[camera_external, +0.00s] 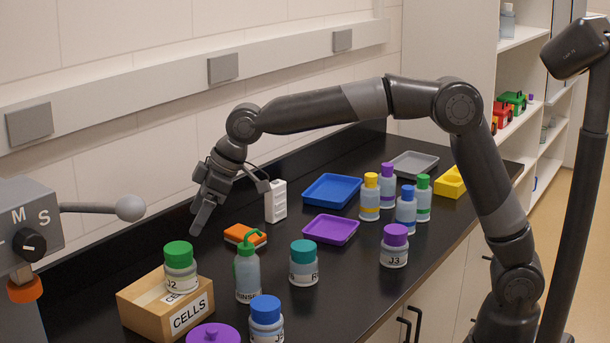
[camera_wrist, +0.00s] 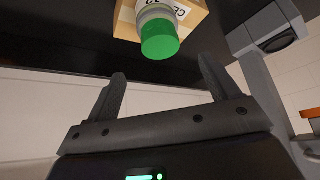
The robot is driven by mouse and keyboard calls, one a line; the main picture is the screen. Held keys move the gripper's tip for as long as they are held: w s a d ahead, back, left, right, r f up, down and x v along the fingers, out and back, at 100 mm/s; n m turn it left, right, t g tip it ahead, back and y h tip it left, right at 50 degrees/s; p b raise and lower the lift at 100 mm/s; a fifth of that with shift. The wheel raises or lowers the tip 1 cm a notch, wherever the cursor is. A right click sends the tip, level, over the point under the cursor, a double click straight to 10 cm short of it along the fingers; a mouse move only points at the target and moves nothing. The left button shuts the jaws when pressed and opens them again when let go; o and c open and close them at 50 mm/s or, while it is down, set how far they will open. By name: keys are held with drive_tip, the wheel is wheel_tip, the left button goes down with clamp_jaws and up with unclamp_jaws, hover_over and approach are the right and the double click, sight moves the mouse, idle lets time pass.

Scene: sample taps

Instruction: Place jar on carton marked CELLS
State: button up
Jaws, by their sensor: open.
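A jar with a green lid (camera_external: 180,264), marked J2, stands upright on the carton marked CELLS (camera_external: 191,314), a tan box at the lower left. In the wrist view the green-lidded jar (camera_wrist: 160,36) and part of the carton (camera_wrist: 195,17) show beyond the fingertips. My gripper (camera_external: 199,222) is open and empty, above and behind the jar and apart from it. Its two fingers also show in the wrist view (camera_wrist: 163,80) with nothing between them. Another jar, with a purple lid (camera_external: 395,246) and marked J3, stands upright on the counter at right.
A rinse bottle (camera_external: 247,270), a teal-lidded jar (camera_external: 303,263) and a blue-lidded jar (camera_external: 266,321) stand right of the carton. An orange sponge (camera_external: 245,236) lies behind them. A grey machine with a lever (camera_external: 90,208) is at left. Trays and several bottles stand farther back.

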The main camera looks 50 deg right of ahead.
drive_tip(key=s+d+r+m+h, duration=0.1)
drive_tip(key=s+d, duration=0.3)
drive_tip(key=d, duration=0.4)
drive_tip(key=s+d+r+m+t+h, duration=0.15)
drive_tip(key=s+d, duration=0.25)
drive_tip(key=d, duration=0.4)
drive_tip(key=s+d+r+m, duration=0.2)
drive_tip(key=s+d, duration=0.3)
drive_tip(key=d, duration=0.3)
drive_tip(key=s+d+f+m+h, duration=0.1)
drive_tip(key=s+d+f+m, duration=0.1)
drive_tip(key=s+d+f, duration=0.2)
drive_tip(key=s+d+f+m+h, duration=0.1)
drive_tip(key=s+d+f, duration=0.3)
drive_tip(key=s+d, duration=0.7)
drive_tip(key=s+m, duration=0.1)
drive_tip(key=s, duration=0.3)
drive_tip(key=shift+d+f+m, duration=0.15)
drive_tip(key=shift+f+m, duration=0.15)
drive_tip(key=shift+m, duration=0.05)
